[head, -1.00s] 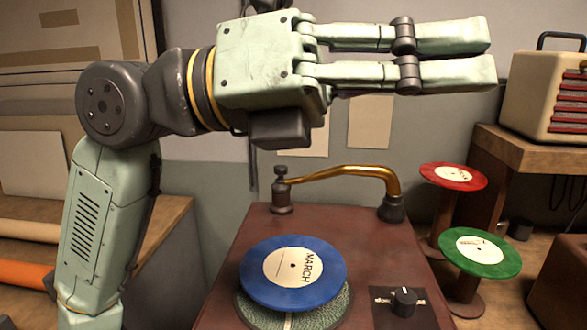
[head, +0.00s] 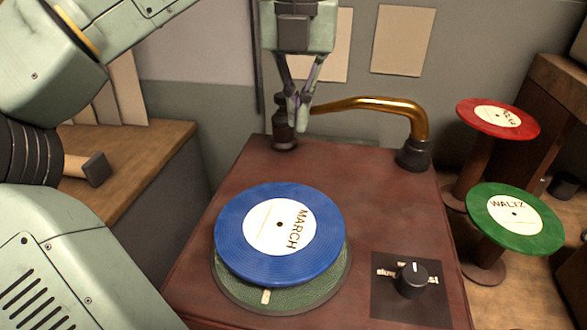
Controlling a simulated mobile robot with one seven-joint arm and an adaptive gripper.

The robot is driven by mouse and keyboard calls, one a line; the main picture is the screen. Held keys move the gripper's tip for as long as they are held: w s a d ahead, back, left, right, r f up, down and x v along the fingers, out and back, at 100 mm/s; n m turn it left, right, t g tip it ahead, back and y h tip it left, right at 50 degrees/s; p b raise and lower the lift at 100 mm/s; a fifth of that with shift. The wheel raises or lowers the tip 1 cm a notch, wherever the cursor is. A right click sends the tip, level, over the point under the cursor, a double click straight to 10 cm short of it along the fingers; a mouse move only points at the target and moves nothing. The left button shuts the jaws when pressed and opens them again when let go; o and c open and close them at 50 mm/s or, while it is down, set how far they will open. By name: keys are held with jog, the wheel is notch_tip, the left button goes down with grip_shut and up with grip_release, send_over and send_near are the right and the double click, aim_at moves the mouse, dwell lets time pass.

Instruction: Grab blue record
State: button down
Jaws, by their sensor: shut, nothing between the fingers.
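The blue record (head: 232,235), with a cream label reading MARCH, lies on the green turntable platter (head: 322,287) of the record player. My gripper (head: 298,127) points downward above the back of the player, behind the record and apart from it. Its fingers are together and empty, in front of or beside the dark post at the back. How near the fingertips are to that post I cannot tell.
A brass tonearm (head: 375,103) arches along the back of the wooden player (head: 240,168). A black knob (head: 411,279) sits at the front right. A red record (head: 478,112) and a green record (head: 535,230) rest on stands to the right.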

aim_at(280, 226)
notch_tip(280, 226, down, 6)
jog(key=shift+r+p, duration=0.15)
jog(key=shift+p, duration=0.35)
jog(key=s, duration=0.1)
jog(key=s+p, duration=0.1)
jog(key=s, duration=0.1)
jog(key=shift+a+f, duration=0.3)
jog(key=shift+f, duration=0.05)
jog(key=shift+s+f, duration=0.15)
jog(key=shift+s, duration=0.3)
jog(key=shift+s+a, duration=0.1)
jog(key=shift+s, duration=0.1)
jog(key=shift+s+a+f+b, duration=0.1)
jog(key=shift+s+b, duration=0.05)
jog(key=shift+s, duration=0.35)
jog(key=shift+s+a+b, duration=0.1)
jog(key=shift+s+b, duration=0.05)
jog(key=shift+s, duration=0.55)
jog(key=shift+w, duration=0.1)
